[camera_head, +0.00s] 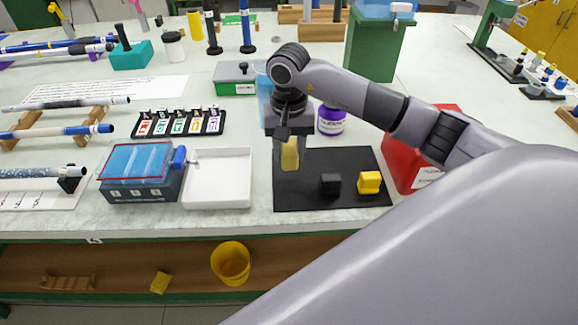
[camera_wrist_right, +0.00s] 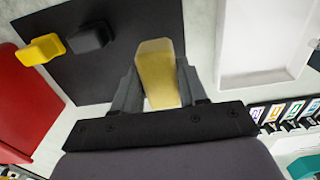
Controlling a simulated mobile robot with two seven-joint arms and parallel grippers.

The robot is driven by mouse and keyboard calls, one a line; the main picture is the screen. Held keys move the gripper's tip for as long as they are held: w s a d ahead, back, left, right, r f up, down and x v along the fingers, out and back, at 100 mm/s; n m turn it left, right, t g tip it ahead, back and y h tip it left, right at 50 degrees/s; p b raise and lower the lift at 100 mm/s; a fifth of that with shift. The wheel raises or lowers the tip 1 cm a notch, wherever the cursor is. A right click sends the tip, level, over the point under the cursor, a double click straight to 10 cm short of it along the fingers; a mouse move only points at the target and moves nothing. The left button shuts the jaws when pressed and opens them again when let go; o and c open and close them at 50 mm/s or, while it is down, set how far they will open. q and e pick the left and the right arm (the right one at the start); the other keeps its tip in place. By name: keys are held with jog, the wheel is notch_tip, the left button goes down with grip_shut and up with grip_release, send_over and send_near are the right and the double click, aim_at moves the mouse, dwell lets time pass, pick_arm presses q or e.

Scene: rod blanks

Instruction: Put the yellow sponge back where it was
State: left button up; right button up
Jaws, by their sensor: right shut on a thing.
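The yellow sponge (camera_head: 290,153), a pale yellow block, is upright in my right gripper (camera_head: 291,138). The gripper points down and is shut on it, over the left back part of a black mat (camera_head: 350,160). In the right wrist view the sponge (camera_wrist_right: 157,75) stands out between the two dark fingers (camera_wrist_right: 158,85). The head view does not clearly show whether its lower end touches the mat. On the mat stand a small black block (camera_head: 330,184) and a bright yellow block (camera_head: 369,182), both apart from the sponge. My left gripper is not in view.
A white tray (camera_head: 218,199) lies left of the mat, and a red container (camera_head: 400,160) stands close on its right. A purple-labelled jar (camera_head: 331,120) stands behind it. A yellow bucket (camera_head: 231,263) and a small yellow object (camera_head: 160,282) are on the lower shelf. The mat's front left is clear.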

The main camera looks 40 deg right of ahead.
aim_at(289, 180)
notch_tip(289, 180, down, 6)
jog(key=shift+f, duration=0.2)
dwell(0.3)
jog(key=shift+f, duration=0.2)
jog(key=o, duration=0.9)
jog(key=shift+r, duration=0.1)
jog(key=shift+o, duration=0.2)
jog(key=shift+r+p, duration=0.25)
jog(key=shift+p, duration=0.1)
notch_tip(289, 180, up, 12)
jog(key=shift+f+b, duration=0.1)
jog(key=shift+b, duration=0.8)
